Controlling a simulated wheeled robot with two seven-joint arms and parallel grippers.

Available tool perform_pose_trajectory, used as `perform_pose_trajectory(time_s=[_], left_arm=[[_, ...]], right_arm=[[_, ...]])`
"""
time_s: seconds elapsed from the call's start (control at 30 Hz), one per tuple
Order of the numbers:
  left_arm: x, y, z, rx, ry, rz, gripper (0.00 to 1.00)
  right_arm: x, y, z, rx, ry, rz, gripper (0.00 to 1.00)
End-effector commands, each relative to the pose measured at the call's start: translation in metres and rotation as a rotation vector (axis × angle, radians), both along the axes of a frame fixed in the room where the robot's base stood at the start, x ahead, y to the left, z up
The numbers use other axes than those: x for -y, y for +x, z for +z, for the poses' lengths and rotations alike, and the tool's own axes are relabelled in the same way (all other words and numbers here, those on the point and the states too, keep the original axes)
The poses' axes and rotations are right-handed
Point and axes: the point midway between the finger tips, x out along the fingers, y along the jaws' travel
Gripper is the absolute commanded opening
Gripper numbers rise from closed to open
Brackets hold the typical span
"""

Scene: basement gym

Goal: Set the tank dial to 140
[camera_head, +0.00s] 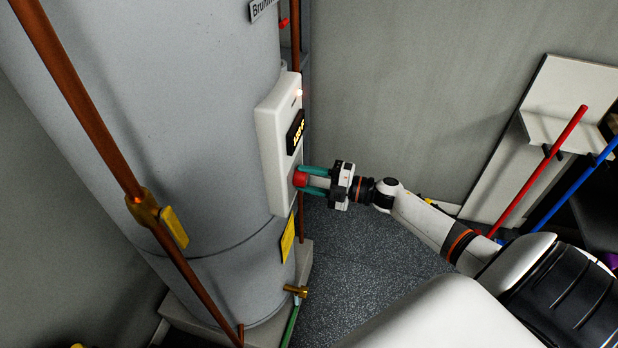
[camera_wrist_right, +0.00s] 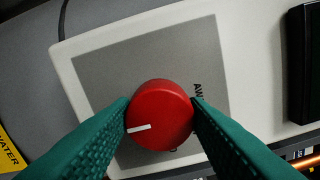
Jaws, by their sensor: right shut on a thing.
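The grey water tank (camera_head: 190,120) stands at the left in the head view. A white control box (camera_head: 272,135) is fixed to its side, with a small lit display (camera_head: 296,132) whose figures I cannot read surely. Below the display is the red dial (camera_head: 300,178). My right gripper (camera_head: 312,181) is shut on the dial. In the right wrist view the round red dial (camera_wrist_right: 160,114) sits between the two green fingers, on a grey panel (camera_wrist_right: 110,70). Its white pointer line points to the left. Lettering beside it is partly hidden. My left gripper is not in view.
A copper pipe (camera_head: 85,110) with a brass valve (camera_head: 143,205) runs in front of the tank. A yellow tag (camera_head: 288,237) hangs below the box. Red (camera_head: 540,165) and blue (camera_head: 575,185) bars stand at the right. Dark floor (camera_head: 365,260) is clear between.

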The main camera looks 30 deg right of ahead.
Motion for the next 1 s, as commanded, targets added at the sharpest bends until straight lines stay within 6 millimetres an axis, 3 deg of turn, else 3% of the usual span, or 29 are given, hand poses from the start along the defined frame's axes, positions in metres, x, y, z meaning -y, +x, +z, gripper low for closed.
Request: perform_pose_trajectory(time_s=[0.27,0.3,0.43,0.77,1.0], left_arm=[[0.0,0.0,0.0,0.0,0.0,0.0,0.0],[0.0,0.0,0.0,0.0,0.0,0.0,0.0],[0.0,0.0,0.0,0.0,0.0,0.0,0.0],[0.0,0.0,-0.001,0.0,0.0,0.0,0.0],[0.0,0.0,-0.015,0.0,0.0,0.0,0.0]], right_arm=[[0.001,0.0,0.0,-0.004,0.003,-0.002,0.19],[0.001,0.0,0.0,-0.004,0.003,-0.002,0.44],[0.0,0.0,0.0,-0.003,0.003,-0.001,0.64],[0.002,-0.002,-0.001,-0.002,0.001,-0.001,0.64],[0.026,-0.031,-0.006,-0.006,0.0,-0.001,0.64]])
